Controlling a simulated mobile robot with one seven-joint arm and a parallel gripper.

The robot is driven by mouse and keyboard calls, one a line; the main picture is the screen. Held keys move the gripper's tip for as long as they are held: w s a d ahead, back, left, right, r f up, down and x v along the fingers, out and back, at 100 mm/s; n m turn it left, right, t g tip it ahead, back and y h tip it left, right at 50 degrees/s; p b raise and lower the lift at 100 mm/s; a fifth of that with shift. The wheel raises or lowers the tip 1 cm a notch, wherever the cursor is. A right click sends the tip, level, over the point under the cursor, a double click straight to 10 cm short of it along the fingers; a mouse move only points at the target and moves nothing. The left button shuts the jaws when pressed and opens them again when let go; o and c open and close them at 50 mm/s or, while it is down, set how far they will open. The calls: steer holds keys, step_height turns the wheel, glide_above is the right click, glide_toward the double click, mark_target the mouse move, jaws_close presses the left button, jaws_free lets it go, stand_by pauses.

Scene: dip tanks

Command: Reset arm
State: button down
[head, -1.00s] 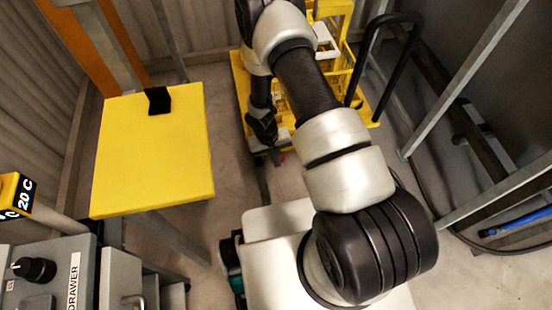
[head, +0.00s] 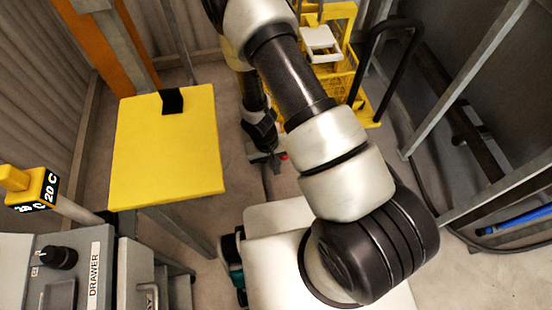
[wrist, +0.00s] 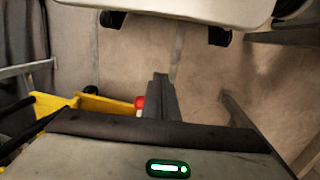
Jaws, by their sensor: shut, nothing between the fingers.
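My arm reaches from my base up and across the head view, then bends down at the far end. My gripper (head: 268,157) hangs low over the floor, between the yellow panel and the yellow cart. In the wrist view its fingers (wrist: 162,92) are together with nothing between them. A small red spot shows beside the fingers in both views; I cannot tell what it belongs to.
A yellow panel (head: 168,150) on a grey frame stands left. A yellow cart (head: 335,84) with a black handle stands behind my arm. Grey drawer units (head: 70,265) are at lower left, metal rails (head: 465,80) at right. Floor shows around my gripper.

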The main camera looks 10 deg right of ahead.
steer(key=shift+s+a+r, duration=0.1)
steer(key=shift+s+r, duration=0.25)
steer(key=shift+s, duration=0.25)
steer(key=w+d+r+t, duration=0.1)
steer(key=w+r, duration=0.2)
steer(key=r, duration=1)
steer(key=w+d+r+t, duration=0.15)
steer(key=w+r, duration=0.25)
steer(key=r, duration=0.9)
steer(key=s+d+r+t+y+p, duration=0.1)
steer(key=s+r, duration=0.4)
steer(key=r, duration=0.4)
steer(key=s+r+t, duration=0.1)
steer(key=s+r, duration=0.5)
steer(key=r, duration=0.2)
steer(key=s+d+r+t+y+p, duration=0.1)
steer(key=s+r+t, duration=0.1)
steer(key=s+r, duration=0.5)
step_height(320, 180, up, 23)
steer(key=w+p, duration=0.2)
steer(key=p, duration=1.9)
steer(key=shift+r+p, duration=0.2)
steer(key=shift+p, duration=0.1)
steer(key=shift+d, duration=0.1)
